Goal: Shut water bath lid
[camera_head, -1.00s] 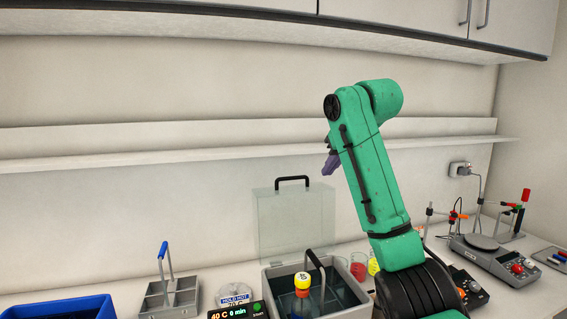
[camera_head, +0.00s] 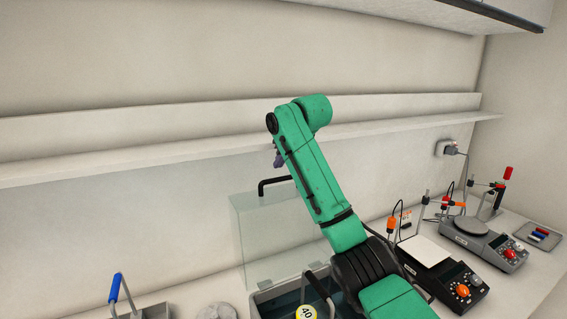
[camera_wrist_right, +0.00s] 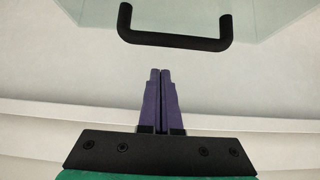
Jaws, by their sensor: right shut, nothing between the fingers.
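The water bath (camera_head: 262,304) is a grey open box at the bottom centre of the head view, partly cut off and partly behind my right arm. Its clear lid (camera_head: 262,235) stands up open behind it, with a black bar handle (camera_head: 262,188) along the top edge. My right gripper (camera_head: 279,160) shows small and partly hidden above the handle's right end. In the right wrist view its purple fingers (camera_wrist_right: 160,71) are shut and empty, pointing at the handle (camera_wrist_right: 175,41) with a visible gap in the picture. My left gripper is not in view.
A yellow-capped bottle (camera_head: 306,313) and a black handle (camera_head: 319,287) show at the bath. A blue-handled rack (camera_head: 118,290) stands left. A wall shelf (camera_head: 180,150) runs behind my arm.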

